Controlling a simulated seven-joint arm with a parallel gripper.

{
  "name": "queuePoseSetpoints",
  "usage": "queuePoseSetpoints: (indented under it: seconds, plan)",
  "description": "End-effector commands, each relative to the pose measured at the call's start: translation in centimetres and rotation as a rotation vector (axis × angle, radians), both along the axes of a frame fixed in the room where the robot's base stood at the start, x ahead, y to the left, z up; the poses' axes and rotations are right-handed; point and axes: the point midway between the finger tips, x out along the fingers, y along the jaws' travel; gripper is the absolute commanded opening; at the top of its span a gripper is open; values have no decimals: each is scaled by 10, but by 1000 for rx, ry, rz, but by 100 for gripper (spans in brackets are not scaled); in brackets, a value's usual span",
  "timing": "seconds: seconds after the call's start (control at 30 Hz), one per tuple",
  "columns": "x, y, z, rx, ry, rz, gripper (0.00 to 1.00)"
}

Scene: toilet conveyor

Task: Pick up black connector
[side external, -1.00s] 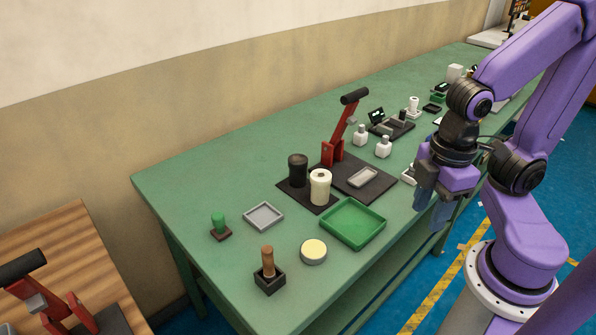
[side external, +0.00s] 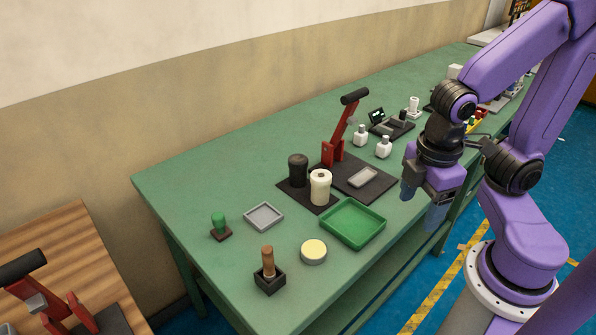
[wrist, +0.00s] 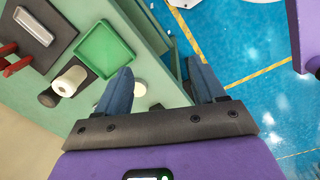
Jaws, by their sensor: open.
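A black ribbed cylinder (side external: 298,169), which may be the black connector, stands upright on a dark mat, just left of a white cylinder (side external: 320,186). In the wrist view the black cylinder (wrist: 47,98) is at the far left, partly behind the white one (wrist: 70,82). My gripper (side external: 422,203) is open and empty at the table's front edge, to the right of both cylinders and apart from them. In the wrist view its two blue fingers (wrist: 158,66) are spread wide over the table edge and floor.
A green tray (side external: 352,223) lies in front of the mat. A red lever press (side external: 338,135) rises behind the cylinders. Two white bottles (side external: 361,136) stand farther back. A grey tray (side external: 263,216) and a round tin (side external: 313,251) lie at front left.

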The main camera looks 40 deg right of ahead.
Motion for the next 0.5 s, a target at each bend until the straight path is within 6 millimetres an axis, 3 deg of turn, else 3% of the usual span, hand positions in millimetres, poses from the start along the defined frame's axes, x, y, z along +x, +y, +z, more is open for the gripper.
queuePoseSetpoints:
  seconds: [0.5]
  plan:
    - [176,-18,-24,-717,-65,241,69]
